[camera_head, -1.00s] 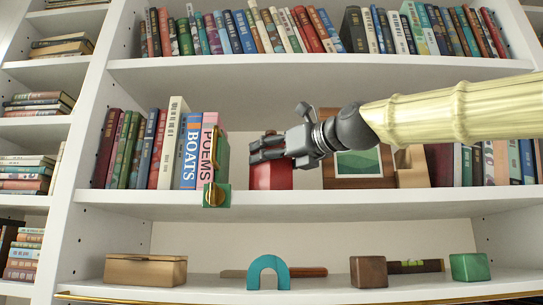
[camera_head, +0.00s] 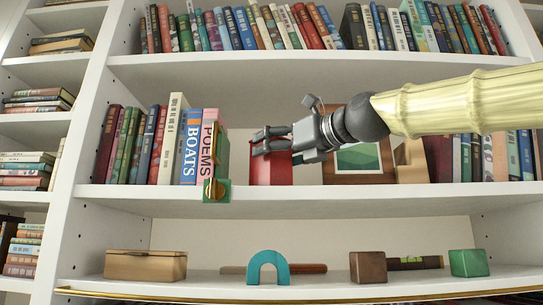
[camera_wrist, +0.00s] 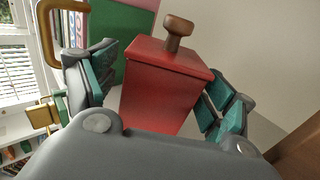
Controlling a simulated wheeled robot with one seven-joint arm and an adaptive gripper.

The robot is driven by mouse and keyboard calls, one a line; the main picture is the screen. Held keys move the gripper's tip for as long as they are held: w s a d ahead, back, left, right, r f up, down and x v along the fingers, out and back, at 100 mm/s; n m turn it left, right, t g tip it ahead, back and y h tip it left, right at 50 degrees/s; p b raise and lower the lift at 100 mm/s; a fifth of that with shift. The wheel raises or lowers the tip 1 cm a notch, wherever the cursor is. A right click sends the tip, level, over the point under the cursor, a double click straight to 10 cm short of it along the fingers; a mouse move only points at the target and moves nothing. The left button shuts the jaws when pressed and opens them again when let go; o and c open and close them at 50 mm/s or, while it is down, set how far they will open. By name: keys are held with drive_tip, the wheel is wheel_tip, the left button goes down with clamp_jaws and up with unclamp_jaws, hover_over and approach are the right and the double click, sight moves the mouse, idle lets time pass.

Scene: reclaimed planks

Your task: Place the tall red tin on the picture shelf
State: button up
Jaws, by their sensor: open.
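The tall red tin (camera_head: 270,171) stands on the middle shelf (camera_head: 330,199), between the book row and a framed picture (camera_head: 358,168). In the wrist view the red tin (camera_wrist: 162,85) shows its square lid with a brown knob (camera_wrist: 179,30). My gripper (camera_head: 264,142) reaches in from the right at the tin's top and hides part of it. In the wrist view my open gripper (camera_wrist: 160,92) has one finger on each side of the tin. Whether the fingers touch it I cannot tell.
A green and gold bookend (camera_head: 215,190) stands just left of the tin, beside the POEMS book (camera_head: 207,150). A wooden block shape (camera_head: 411,162) is right of the picture. The lower shelf holds a wooden box (camera_head: 146,265), a teal arch (camera_head: 267,268) and cubes.

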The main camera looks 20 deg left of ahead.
drive_tip(key=b+v, duration=0.2)
drive_tip(key=v, duration=0.8)
drive_tip(key=shift+w+d+r, duration=0.1)
